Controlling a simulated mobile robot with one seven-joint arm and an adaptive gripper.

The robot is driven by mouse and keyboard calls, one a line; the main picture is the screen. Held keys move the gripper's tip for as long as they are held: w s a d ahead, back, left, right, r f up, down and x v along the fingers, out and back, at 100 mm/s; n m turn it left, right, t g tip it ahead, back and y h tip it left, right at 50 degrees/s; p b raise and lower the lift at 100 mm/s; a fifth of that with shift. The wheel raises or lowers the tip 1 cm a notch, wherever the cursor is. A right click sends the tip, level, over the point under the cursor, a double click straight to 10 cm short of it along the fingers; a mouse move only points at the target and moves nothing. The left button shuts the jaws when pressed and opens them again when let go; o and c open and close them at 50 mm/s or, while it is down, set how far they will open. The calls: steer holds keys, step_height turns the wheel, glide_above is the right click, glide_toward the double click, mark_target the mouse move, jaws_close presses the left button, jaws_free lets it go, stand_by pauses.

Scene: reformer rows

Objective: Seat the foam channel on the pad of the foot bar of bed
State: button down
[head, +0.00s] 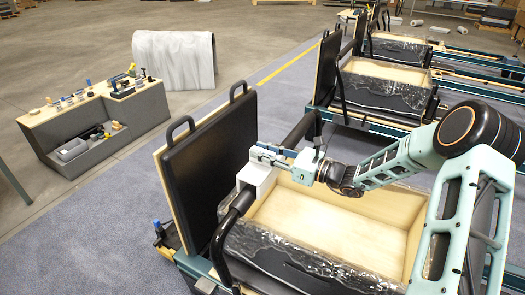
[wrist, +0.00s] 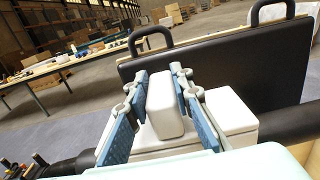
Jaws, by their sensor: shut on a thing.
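The white foam channel (head: 256,179) is at the black foot bar (head: 236,207) of the nearest bed. In the wrist view my gripper (wrist: 165,98) has its blue-padded fingers on either side of the raised white block of the foam channel (wrist: 228,112), shut on it. The dark foot bar (wrist: 286,119) comes out from both ends of the channel in this view. My gripper (head: 262,157) reaches it from the right in the head view. The underside of the channel and the pad are hidden, so I cannot tell whether it touches or is fully down.
A black padded board (head: 211,153) with two loop handles stands upright close beside the channel. The pale wooden bed well (head: 335,226) lies below my arm. More beds (head: 385,85) stand behind. A low bench with tools (head: 93,115) is at the left.

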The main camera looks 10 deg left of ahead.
steer(key=shift+f+b, duration=0.85)
steer(key=shift+f, duration=0.55)
steer(key=c, duration=1.6)
jaws_free()
steer(key=v, duration=1.2)
